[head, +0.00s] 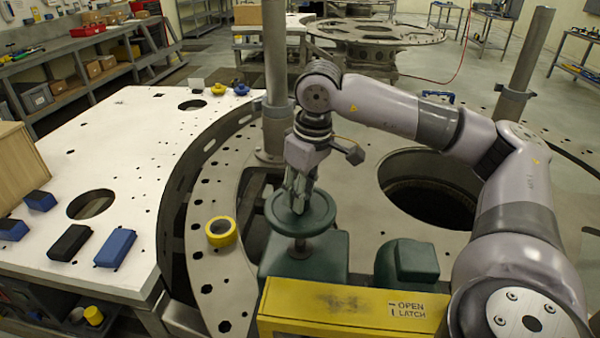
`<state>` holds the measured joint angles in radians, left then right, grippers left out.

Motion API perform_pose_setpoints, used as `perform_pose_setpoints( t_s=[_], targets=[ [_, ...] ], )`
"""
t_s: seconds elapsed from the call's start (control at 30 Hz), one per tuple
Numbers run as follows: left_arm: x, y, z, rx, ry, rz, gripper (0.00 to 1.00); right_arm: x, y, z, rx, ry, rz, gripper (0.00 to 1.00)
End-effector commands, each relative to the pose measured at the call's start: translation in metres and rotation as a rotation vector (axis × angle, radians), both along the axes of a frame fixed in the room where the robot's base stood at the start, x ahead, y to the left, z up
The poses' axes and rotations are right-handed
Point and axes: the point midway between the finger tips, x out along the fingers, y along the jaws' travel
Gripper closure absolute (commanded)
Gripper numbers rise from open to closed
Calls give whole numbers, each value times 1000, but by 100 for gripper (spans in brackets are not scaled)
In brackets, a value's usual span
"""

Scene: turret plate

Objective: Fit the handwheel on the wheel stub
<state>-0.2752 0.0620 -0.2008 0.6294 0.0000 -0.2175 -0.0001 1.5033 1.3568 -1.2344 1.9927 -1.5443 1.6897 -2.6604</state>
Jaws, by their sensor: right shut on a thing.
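The green handwheel (322,215) is a round dished disc lying roughly level above a green housing (325,255). My right gripper (298,203) reaches down from above and is shut on the handwheel near its middle. A short post, which looks like the wheel stub (301,245), shows under the wheel on top of the housing. The wheel is over this post, but I cannot tell whether it is seated on it or just above. The wheel's centre is partly hidden by the fingers. My left gripper is not in view.
A yellow panel marked OPEN LATCH (350,308) and a green rounded unit (407,262) stand in front. A grey post (276,90) rises close behind the gripper. A yellow tape roll (221,231) lies on the ring at left. A large round opening (425,185) is at right.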

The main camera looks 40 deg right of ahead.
Motion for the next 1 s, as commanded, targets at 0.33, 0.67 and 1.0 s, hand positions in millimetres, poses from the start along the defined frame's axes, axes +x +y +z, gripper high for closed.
perform_pose_setpoints(
  t_s=[0.33, 0.67, 1.0],
  targets=[
    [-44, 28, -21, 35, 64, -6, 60, 0, 1, -28, 0, -3, 1, 100],
    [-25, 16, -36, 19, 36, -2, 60, 0, 1, -53, 1, -4, 0, 100],
    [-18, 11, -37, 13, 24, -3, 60, 0, 0, -56, 0, -3, 0, 100]
  ],
)
